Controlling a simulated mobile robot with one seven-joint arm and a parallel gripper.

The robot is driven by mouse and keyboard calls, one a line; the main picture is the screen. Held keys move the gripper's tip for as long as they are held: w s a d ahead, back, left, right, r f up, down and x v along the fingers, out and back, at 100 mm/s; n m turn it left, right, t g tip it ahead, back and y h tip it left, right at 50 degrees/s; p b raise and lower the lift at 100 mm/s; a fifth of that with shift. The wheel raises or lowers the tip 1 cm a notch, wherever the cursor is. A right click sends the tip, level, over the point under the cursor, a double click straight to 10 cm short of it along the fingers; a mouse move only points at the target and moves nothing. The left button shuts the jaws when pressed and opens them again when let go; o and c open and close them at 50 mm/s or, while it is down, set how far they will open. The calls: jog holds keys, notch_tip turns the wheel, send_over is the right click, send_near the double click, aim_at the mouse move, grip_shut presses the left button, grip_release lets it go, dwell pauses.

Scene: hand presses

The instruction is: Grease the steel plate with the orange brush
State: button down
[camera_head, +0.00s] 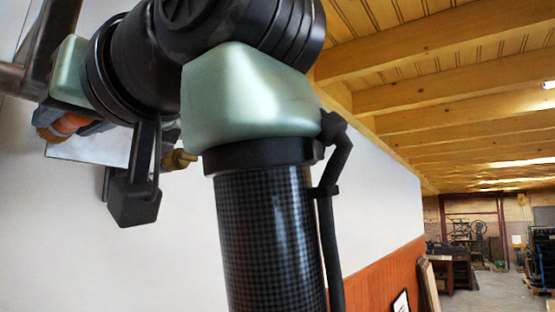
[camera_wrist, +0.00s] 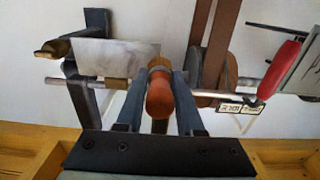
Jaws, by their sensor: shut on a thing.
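My gripper (camera_wrist: 160,98) is shut on the orange brush (camera_wrist: 160,92), with one grey finger on each side of its handle. In the head view my gripper (camera_head: 72,122) shows at the far left, with the orange brush (camera_head: 70,123) between its fingers. Tan bristles (camera_head: 47,134) show beside the left end of the steel plate (camera_head: 92,149). The steel plate (camera_wrist: 95,53) also shows in the wrist view, left of and beyond the brush. I cannot tell whether the bristles touch it. My arm hides part of the plate in the head view.
In the wrist view, a wooden handle (camera_wrist: 50,48) is left of the plate and a metal rod (camera_wrist: 62,81) runs below it. A brown wheel (camera_wrist: 228,68), a red handle (camera_wrist: 281,66) and a small label (camera_wrist: 240,105) are at right. A white wall (camera_head: 385,195) stands behind.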

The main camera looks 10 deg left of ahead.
jog(key=shift+x, duration=0.95)
